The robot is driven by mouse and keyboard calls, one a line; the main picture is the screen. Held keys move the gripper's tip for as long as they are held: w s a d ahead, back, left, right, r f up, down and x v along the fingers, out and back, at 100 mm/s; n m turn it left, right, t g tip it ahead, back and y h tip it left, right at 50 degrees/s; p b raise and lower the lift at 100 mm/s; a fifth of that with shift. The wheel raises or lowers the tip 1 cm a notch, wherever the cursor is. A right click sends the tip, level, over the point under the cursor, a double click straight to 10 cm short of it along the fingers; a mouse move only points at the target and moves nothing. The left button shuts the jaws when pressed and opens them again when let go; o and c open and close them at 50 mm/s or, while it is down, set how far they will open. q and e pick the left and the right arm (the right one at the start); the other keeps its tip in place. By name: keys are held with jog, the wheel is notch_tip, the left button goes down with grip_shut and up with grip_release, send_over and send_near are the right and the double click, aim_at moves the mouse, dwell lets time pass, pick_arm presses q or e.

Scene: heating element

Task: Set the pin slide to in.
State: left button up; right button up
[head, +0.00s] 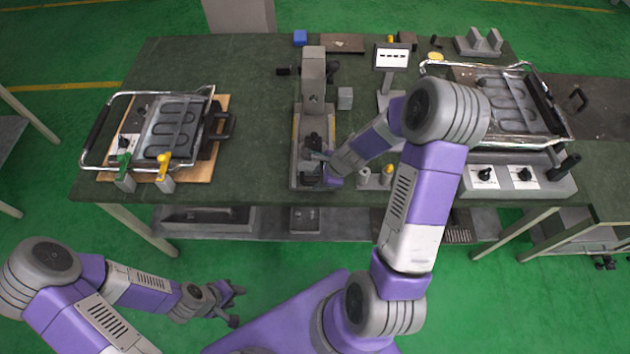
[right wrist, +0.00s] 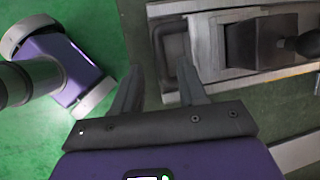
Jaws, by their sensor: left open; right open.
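A grey upright fixture (head: 313,90) stands at the middle of the table, with a dark mechanism low on its front. I take this to hold the pin slide, but cannot make out the pin or its position. In the right wrist view the fixture's grey base (right wrist: 215,42) shows a framed end at left and a dark block with a round knob (right wrist: 308,43). My right gripper (head: 314,168) is at the fixture's front end, open; in the right wrist view its fingers (right wrist: 160,70) are apart, near the framed end. Contact is unclear. My left gripper (head: 236,306) is open and empty, off the table.
A grill-like heater (head: 170,130) on a wooden board is at left, with green and yellow handles in front. Another heater (head: 505,105) and a panel with two knobs (head: 505,177) are at right. A small sign (head: 391,57) and a grey block (head: 345,98) stand near the fixture.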

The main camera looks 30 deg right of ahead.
jog(key=shift+x, duration=1.3)
jog(key=shift+r, duration=0.1)
grip_shut()
